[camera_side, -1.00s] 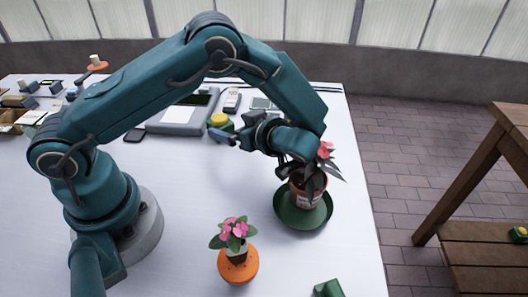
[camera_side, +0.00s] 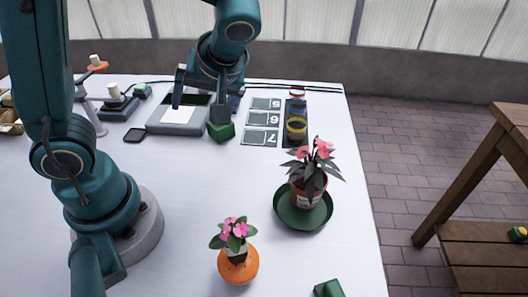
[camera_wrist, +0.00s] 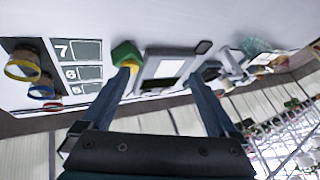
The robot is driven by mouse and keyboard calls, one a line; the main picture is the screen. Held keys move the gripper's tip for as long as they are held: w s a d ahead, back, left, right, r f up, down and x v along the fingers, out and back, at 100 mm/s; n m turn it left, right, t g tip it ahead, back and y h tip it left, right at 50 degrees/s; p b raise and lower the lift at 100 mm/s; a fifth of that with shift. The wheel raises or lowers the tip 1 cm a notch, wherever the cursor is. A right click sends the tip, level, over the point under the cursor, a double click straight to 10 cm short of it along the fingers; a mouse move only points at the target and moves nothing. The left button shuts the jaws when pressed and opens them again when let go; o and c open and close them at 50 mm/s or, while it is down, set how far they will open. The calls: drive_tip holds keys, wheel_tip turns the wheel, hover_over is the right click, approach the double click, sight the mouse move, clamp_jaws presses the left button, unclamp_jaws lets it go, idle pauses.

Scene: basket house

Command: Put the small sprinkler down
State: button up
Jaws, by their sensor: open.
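I cannot tell for certain which thing is the small sprinkler. A small green block (camera_side: 221,131) stands on the white table beside a grey device; the wrist view shows this block with yellow on it (camera_wrist: 126,55). My gripper (camera_side: 206,106) is over the back of the table, pointing down, with its fingers wide apart. In the wrist view nothing is held between the fingertips (camera_wrist: 158,78), and the green block is by the left fingertip. In the side view the gripper partly hides the grey device and the area behind the block.
The grey device (camera_side: 165,128) has a white pad. The middle of the table is clear.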

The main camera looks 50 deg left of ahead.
drive_tip(key=s+d+r+m+t+h, duration=0.3)
drive_tip(key=s+d+m+t+h, duration=0.2)
drive_tip(key=m, duration=0.6)
drive_tip(key=shift+s+d+t+h, duration=0.25)
drive_tip(key=shift+d+t+h, duration=0.15)
drive_tip(key=shift+d+h, duration=0.9)
drive_tip(key=shift+d, duration=0.15)
